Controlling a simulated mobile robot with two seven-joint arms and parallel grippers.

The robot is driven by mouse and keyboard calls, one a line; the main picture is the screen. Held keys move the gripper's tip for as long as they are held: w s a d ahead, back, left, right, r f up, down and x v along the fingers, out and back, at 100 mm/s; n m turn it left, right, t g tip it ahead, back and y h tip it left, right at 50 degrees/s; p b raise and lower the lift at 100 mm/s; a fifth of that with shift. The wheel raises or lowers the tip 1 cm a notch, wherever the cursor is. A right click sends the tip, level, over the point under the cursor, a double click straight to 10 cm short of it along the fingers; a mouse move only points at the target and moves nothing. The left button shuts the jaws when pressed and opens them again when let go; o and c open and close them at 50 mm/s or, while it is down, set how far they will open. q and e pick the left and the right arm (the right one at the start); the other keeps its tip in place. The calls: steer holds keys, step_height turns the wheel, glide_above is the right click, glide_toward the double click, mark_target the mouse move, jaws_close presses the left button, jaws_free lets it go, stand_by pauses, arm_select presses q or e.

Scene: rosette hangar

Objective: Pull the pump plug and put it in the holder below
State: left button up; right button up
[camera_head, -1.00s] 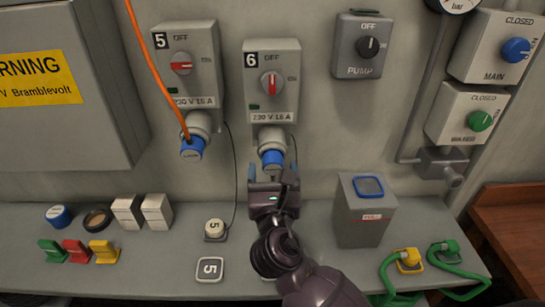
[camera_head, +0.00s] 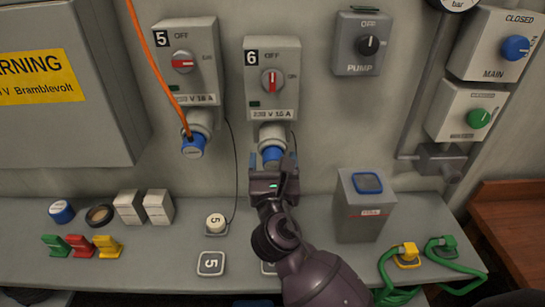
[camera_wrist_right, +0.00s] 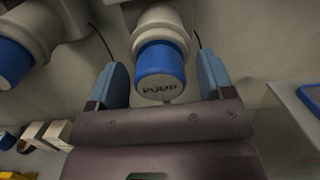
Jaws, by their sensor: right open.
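The pump plug (camera_head: 271,153) is blue with a grey end face, and it sits in the socket under switch box 6 (camera_head: 272,70). In the right wrist view the plug (camera_wrist_right: 161,82) reads "PUMP". My right gripper (camera_head: 272,162) is open just below and in front of the plug. Its two blue fingers stand one on each side of the plug in the wrist view, with gaps showing. A pale tile (camera_head: 268,268) on the shelf below is mostly hidden by my right arm. I cannot make out a clear holder. My left gripper is not in view.
A blue plug (camera_head: 193,147) with an orange cable sits under switch box 5 (camera_head: 186,62), left of the pump plug. A grey box with a blue top (camera_head: 365,212) stands on the shelf (camera_head: 120,270) to the right. Green hoses (camera_head: 445,262) lie farther right.

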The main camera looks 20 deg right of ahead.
mark_target(273, 166)
steer(key=shift+p, duration=0.6)
stand_by(0.7)
steer(key=c, duration=1.2)
steer(key=shift+v, duration=2.95)
